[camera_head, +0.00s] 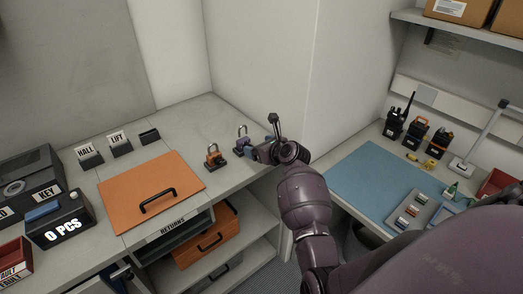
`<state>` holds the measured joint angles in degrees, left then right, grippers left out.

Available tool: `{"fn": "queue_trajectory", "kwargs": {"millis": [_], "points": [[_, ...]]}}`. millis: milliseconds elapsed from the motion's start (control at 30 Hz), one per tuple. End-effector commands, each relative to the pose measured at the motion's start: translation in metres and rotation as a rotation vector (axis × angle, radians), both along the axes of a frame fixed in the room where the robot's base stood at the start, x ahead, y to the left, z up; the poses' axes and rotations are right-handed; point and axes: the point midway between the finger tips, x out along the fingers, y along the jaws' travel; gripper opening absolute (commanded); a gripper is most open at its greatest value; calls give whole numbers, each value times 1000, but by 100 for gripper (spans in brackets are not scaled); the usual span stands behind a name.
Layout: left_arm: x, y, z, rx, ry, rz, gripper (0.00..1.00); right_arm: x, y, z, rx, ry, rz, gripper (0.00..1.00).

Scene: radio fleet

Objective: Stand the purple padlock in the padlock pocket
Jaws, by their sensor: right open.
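A purple padlock (242,142) with a raised shackle is upright near the back right of the grey counter (190,125). A dark low holder shows at its foot; I cannot tell whether the padlock is inside it or beside it. My right gripper (256,150) is open, just right of the purple padlock and close to it. I cannot tell whether it touches. My left gripper is not in view.
An orange panel (150,190) with a black handle lies on the counter. HALL (89,156) and LIFT (119,143) holders stand behind it. A wall corner (265,70) rises behind my right arm. Radios (416,132) and a blue mat (370,180) are on the right bench.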

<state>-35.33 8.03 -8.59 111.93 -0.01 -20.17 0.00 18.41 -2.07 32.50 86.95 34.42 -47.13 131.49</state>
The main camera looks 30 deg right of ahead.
Motion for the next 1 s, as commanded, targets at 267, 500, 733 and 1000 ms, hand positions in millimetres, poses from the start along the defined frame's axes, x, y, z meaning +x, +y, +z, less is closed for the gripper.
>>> {"fn": "queue_trajectory", "kwargs": {"millis": [267, 500, 733, 1000], "points": [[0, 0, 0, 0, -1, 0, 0, 3, 0, 3, 0, 0, 2, 83], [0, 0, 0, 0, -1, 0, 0, 3, 0, 3, 0, 0, 2, 83], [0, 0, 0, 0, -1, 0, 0, 3, 0, 3, 0, 0, 2, 83], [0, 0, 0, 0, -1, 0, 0, 3, -1, 4, -143, -23, 52, 83]]}}
